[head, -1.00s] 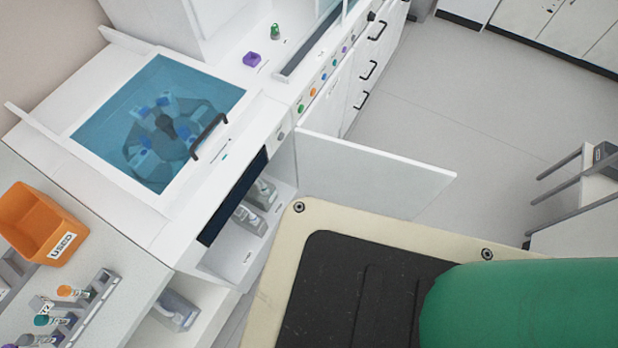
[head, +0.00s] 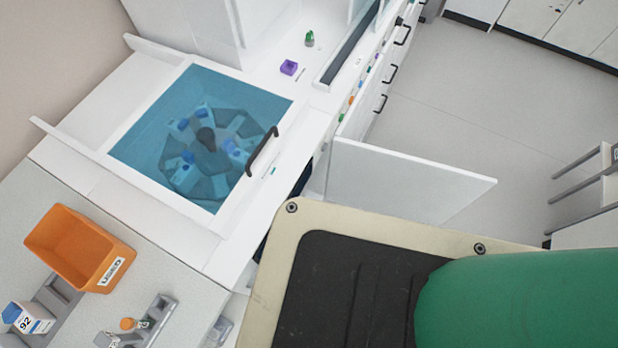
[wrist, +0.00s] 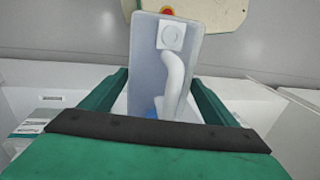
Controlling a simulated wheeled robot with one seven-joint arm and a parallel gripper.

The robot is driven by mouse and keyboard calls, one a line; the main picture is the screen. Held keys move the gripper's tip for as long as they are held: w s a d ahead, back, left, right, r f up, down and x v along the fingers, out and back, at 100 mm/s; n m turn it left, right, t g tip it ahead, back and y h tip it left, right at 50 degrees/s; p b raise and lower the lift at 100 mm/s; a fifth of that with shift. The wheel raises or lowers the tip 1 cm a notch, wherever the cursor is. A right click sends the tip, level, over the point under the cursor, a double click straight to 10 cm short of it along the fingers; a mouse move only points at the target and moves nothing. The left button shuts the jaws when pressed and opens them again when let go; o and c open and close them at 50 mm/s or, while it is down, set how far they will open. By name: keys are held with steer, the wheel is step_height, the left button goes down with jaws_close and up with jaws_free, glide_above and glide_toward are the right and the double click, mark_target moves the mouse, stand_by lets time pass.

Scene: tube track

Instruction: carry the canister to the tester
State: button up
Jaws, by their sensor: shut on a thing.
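The canister (wrist: 145,65) is a translucent grey-white box with a pale cap and a curved white handle, seen in the wrist view. My gripper (wrist: 163,85) has its green fingers shut on it, one on each side. The canister's lower end is hidden behind the gripper body. Neither the gripper nor the held canister shows in the head view. A white machine (head: 215,235) with a blue see-through lid (head: 140,150) stands at the left in the head view, with a carousel of blue-capped pieces under the lid. I cannot tell whether it is the tester.
An orange bin (head: 70,240) marked USED stands on the grey counter (head: 165,265), near racks of bottles. A white cabinet door (head: 405,182) stands open into the aisle. Open floor (head: 470,110) lies beyond the door; a shelf (head: 590,190) is at right.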

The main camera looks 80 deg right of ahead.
steer(key=w+d+f, duration=0.1)
steer(key=w+d, duration=0.2)
steer(key=w, duration=0.9)
steer(key=w+d+f, duration=0.1)
steer(key=w+d, duration=0.2)
steer(key=w, duration=1)
steer(key=shift+d, duration=0.15)
stand_by(0.5)
steer(key=shift+w+f, duration=0.1)
steer(key=shift+f, duration=0.7)
stand_by(1.2)
steer(key=o, duration=1.8)
steer(key=shift+o, duration=0.2)
